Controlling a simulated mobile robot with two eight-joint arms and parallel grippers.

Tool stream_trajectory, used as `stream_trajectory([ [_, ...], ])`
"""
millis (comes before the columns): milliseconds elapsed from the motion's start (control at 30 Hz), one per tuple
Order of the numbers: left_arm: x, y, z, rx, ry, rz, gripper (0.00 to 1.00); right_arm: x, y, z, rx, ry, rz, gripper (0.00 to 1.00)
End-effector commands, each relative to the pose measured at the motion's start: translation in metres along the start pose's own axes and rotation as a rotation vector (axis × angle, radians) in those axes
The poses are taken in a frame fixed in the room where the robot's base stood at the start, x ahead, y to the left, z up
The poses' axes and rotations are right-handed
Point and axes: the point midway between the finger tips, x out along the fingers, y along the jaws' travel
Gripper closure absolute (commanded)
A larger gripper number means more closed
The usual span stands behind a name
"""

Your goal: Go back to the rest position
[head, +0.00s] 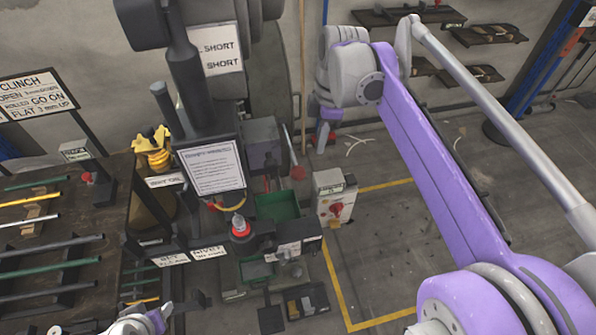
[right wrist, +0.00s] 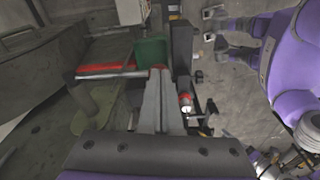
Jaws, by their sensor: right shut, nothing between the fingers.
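My right arm crosses the right side of the head view. Its gripper (head: 322,138) is small and partly hidden behind its wrist, above the floor beside the press. In the right wrist view, the two grey fingers of my right gripper (right wrist: 160,105) are together with nothing between them. My left arm shows only at the bottom left of the head view, and its fingers are not clear. The grey rivet press (head: 200,85) stands left of centre, with a red-topped part (head: 239,226) at its front.
A rack table (head: 80,235) with several rods stands left. A green bin (head: 277,207) sits by the press. A grey control box (head: 335,200) with a red button stands beside it. Shelves (head: 410,16) hang on the back wall. Yellow-lined floor (head: 375,255) is open to the right.

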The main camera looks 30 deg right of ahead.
Motion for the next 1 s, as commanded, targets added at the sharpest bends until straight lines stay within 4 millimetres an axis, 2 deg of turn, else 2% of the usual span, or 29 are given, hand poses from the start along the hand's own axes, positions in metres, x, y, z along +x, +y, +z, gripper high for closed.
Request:
stream_trajectory([
  [433,0.0,0.0,0.0,0.0,0.0,0.0,0.5,0.001,0.0,0.0,0.0,0.0,0.0,1.0],
  [567,0.0,0.0,0.0,0.0,0.0,0.0,0.5,0.006,-0.008,-0.003,0.047,-0.001,0.02,1.0],
  [667,0.0,0.0,0.0,0.0,0.0,0.0,0.5,0.023,-0.028,-0.009,0.172,0.002,0.07,1.0],
  [733,0.0,0.0,0.0,0.0,0.0,0.0,0.5,0.04,-0.048,-0.015,0.303,0.018,0.123,1.0],
  [1000,0.0,0.0,0.0,0.0,0.0,0.0,0.5,0.122,-0.13,-0.02,0.841,0.198,0.297,1.0],
])
